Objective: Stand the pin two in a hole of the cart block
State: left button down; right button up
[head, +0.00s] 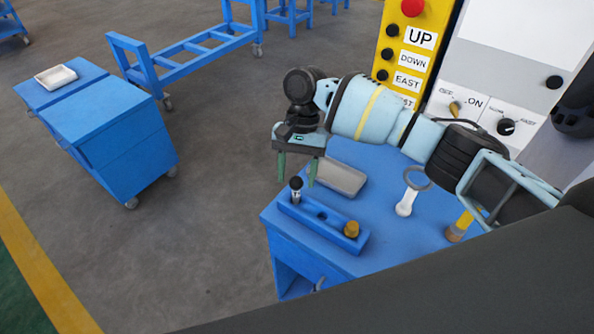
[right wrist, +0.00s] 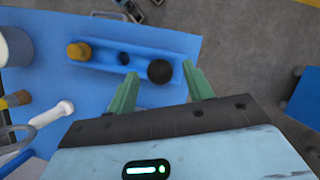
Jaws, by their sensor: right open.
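The blue cart block (head: 322,230) lies on the blue cart top and shows in the right wrist view (right wrist: 100,70). A pin with a black ball knob (head: 296,184) stands upright at its left end. A brass-coloured knobbed pin (head: 351,229) stands at its right end, and an empty dark hole (right wrist: 123,58) lies between them. I cannot tell which is pin two. My right gripper (head: 297,180) is open above the left end, its green fingers pointing down on either side of the black knob (right wrist: 159,71). I see no grip on it. My left gripper is out of view.
A grey tray (head: 340,178) lies behind the block. A white ring-ended tool (head: 405,203) and a yellow-handled brush (head: 459,226) are to the right. A control panel (head: 405,60) stands behind. Another blue cart (head: 110,125) is far left, with open floor between.

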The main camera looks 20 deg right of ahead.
jog(key=v, duration=0.8)
jog(key=shift+f, duration=0.1)
dwell(0.7)
